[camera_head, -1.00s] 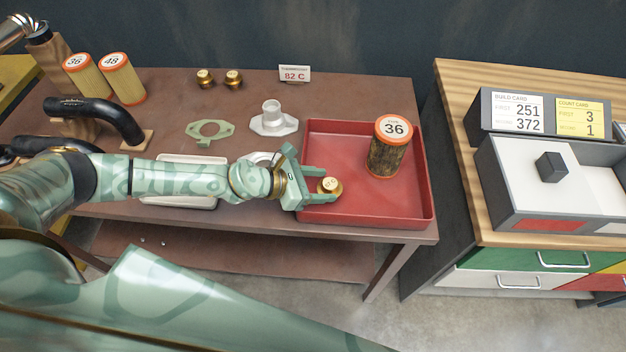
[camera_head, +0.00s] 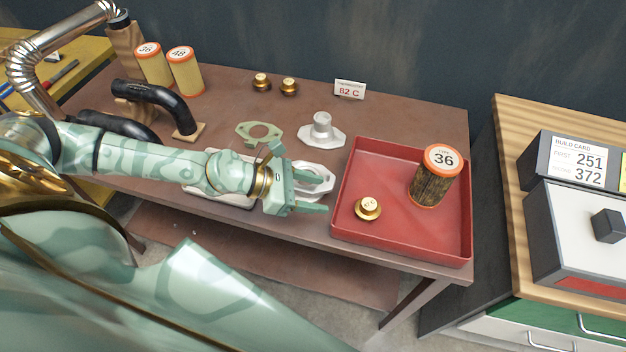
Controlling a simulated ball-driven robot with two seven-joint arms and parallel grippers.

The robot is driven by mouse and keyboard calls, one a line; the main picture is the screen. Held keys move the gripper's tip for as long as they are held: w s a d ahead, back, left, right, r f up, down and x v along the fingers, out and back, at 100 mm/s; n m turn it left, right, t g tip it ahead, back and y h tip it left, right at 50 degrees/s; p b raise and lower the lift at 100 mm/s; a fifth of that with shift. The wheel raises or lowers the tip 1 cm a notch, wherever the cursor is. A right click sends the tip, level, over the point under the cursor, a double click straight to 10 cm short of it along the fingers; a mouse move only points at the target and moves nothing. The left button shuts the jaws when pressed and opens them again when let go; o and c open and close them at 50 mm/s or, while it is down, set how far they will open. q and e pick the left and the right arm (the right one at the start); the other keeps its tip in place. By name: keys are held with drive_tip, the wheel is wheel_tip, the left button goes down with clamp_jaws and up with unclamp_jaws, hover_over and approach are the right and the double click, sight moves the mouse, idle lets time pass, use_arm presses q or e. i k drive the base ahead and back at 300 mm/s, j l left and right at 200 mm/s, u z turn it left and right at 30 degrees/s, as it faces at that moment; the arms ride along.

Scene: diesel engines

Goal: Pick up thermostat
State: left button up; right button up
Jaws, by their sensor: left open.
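A brass thermostat (camera_head: 368,207) sits in the front left of the red tray (camera_head: 437,252), clear of any gripper. Two more brass thermostats, a left one (camera_head: 261,82) and a right one (camera_head: 289,86), stand at the back of the brown table, left of a white sign (camera_head: 349,89) reading 82 C. My left gripper (camera_head: 322,192) is open and empty, just left of the tray, with its fingers pointing right. It is over a pale metal housing (camera_head: 313,172), which it partly hides. My right gripper is not in view.
A dark, dirty filter marked 36 (camera_head: 434,178) stands in the tray. A white flanged part (camera_head: 321,131) and a greenish gasket (camera_head: 258,134) lie behind my gripper. Black hoses (camera_head: 158,101) and two clean filters, one marked 48 (camera_head: 185,72), stand at the left. A cabinet is at right.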

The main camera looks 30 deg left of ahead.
sight(261, 81)
drive_tip(key=u, duration=1.3)
